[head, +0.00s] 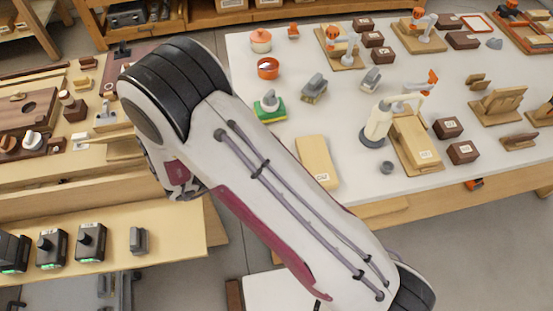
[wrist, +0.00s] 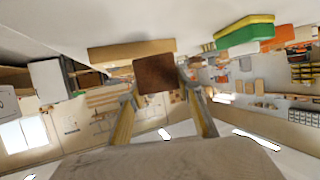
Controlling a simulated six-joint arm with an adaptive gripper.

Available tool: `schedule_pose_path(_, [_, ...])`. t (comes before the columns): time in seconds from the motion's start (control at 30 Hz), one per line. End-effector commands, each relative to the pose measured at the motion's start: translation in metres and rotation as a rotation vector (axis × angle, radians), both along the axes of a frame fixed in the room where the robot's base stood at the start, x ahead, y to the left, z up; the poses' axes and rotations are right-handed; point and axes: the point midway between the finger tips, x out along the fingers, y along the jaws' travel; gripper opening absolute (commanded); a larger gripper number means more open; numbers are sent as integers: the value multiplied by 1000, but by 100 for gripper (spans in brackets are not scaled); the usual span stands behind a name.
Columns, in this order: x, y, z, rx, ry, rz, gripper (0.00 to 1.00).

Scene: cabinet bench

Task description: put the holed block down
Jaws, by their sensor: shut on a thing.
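In the wrist view, my gripper (wrist: 157,84) has its two fingers on either side of a dark brown block (wrist: 157,73). It is shut on this block, which I take to be the holed block. One flat brown face shows; no hole can be seen on it. The block appears close to the white table top (wrist: 110,20), but I cannot tell whether it touches it. In the head view my arm covers the gripper and the block.
A tan block (head: 317,160) lies on the white table beside my arm, and also shows in the wrist view (wrist: 105,52). A green and yellow sponge-like thing (head: 270,114) is near it. A white bottle-like thing (head: 377,125) and brown boxes (head: 447,128) stand further right.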

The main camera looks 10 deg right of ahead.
Motion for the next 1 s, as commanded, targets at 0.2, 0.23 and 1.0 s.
schedule_pose_path(0.2, [0, 0, -1, 0, 0, 0, 13])
schedule_pose_path(0.23, [0, 0, -1, 0, 0, 0, 13])
schedule_pose_path(1.0, [0, 0, -43, 0, 0, 1, 13])
